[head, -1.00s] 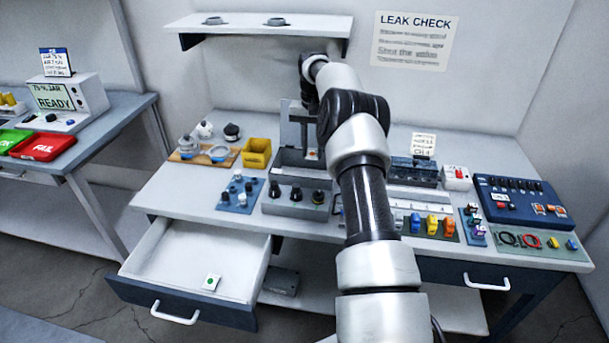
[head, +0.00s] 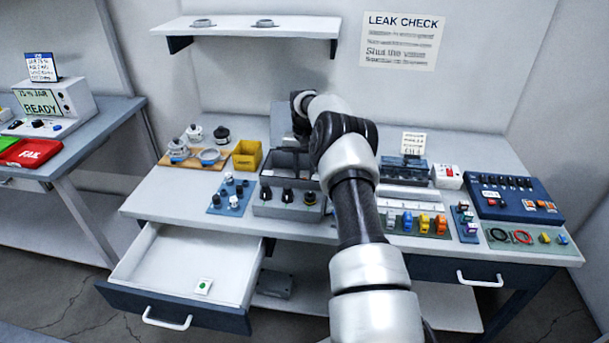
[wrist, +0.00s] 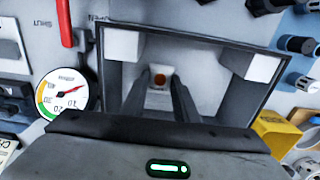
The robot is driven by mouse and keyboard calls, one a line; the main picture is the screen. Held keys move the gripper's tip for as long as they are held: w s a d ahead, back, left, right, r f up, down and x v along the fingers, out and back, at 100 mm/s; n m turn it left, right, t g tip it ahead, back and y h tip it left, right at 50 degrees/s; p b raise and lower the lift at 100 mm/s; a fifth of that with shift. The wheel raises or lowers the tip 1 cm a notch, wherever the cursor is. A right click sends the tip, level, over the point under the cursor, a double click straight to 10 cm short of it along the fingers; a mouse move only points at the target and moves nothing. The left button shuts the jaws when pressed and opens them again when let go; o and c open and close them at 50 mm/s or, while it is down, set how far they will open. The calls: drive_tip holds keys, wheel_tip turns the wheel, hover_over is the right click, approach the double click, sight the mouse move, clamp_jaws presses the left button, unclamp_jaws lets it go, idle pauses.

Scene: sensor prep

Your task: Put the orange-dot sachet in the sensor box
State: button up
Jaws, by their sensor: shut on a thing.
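In the wrist view, the fingers of my gripper (wrist: 160,92) reach forward and are shut on the small white sachet with an orange dot (wrist: 160,79). Behind them is an open grey box (wrist: 270,60) with a dark rim and pale blocks in two corners, which I take for the sensor box. The sachet shows within its outline; I cannot tell how high it is above the floor. In the head view, the dark open box (head: 263,168) stands behind a row of black knobs. My arm hides my gripper and the sachet there.
A yellow bin (head: 247,154) and a board with metal parts (head: 172,160) are left of the box. A knob panel (head: 290,208) stands in front. A gauge (wrist: 68,91) shows in the wrist view. An open drawer (head: 140,287) holds a green-dot sachet (head: 203,286).

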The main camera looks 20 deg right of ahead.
drive_tip(key=shift+f, duration=0.1)
drive_tip(key=shift+f, duration=0.1)
drive_tip(key=o, duration=1)
